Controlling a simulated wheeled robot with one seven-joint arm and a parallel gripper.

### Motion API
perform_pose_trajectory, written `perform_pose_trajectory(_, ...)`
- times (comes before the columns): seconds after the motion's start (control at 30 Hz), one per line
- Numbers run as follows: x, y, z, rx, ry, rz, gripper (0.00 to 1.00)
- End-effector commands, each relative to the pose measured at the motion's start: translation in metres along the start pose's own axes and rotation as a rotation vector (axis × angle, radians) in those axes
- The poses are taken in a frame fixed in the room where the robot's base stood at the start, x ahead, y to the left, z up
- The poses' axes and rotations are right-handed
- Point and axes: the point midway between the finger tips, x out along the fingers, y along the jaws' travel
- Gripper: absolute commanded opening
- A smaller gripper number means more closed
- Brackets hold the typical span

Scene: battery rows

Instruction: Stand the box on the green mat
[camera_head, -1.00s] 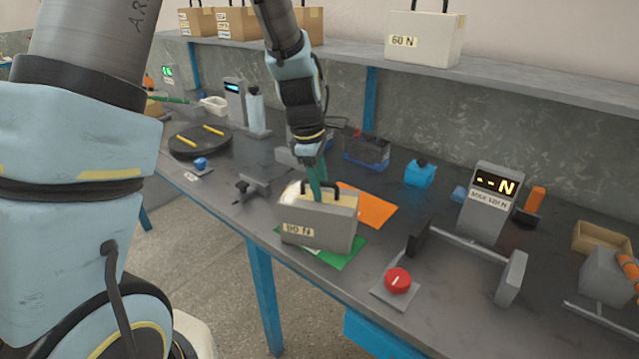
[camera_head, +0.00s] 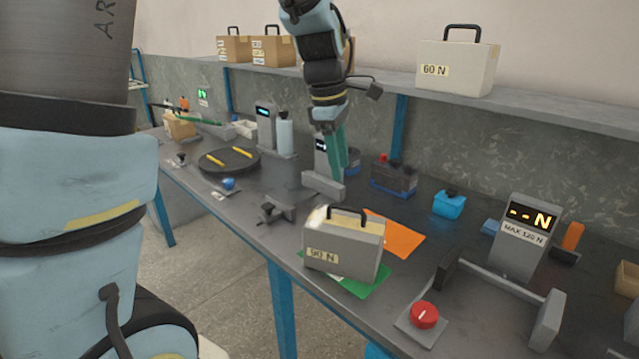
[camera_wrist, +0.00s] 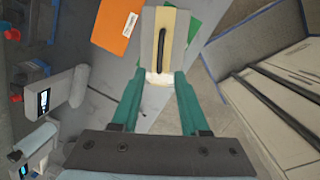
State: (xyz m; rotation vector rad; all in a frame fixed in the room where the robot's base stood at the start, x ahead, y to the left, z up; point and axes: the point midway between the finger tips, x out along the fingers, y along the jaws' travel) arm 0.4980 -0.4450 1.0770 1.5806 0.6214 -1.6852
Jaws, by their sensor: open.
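The grey box (camera_head: 342,257) marked 90 N, with a black handle on top, stands upright on the green mat (camera_head: 372,284). The mat shows around its right and front edges. In the wrist view the box (camera_wrist: 150,48) appears from above, beyond the fingertips, with the green mat (camera_wrist: 194,28) beside it. My gripper (camera_head: 337,182) is above and behind the box, apart from its handle. In the wrist view its green fingers (camera_wrist: 158,82) are spread and nothing is between them.
An orange mat (camera_head: 402,238) lies behind the box. A red knob (camera_head: 424,315) and a force gauge (camera_head: 525,240) with a bar fixture are to the right. A small clamp (camera_head: 278,208) is to the left. A 60 N box (camera_head: 458,68) stands on the shelf.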

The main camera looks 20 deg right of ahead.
Motion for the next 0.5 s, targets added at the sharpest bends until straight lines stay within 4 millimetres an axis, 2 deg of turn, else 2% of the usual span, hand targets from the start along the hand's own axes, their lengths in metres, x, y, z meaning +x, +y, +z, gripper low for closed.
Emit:
perform_pose_trajectory(0.17, -0.002, -0.001, -0.003, 0.005, 0.002, -0.001, 0.45)
perform_pose_trajectory(0.27, 0.000, -0.010, -0.022, 0.051, 0.016, 0.002, 0.45)
perform_pose_trajectory(0.37, 0.004, -0.033, -0.062, 0.168, 0.045, 0.002, 0.45)
perform_pose_trajectory(0.5, 0.011, -0.087, -0.128, 0.421, 0.102, -0.015, 0.45)
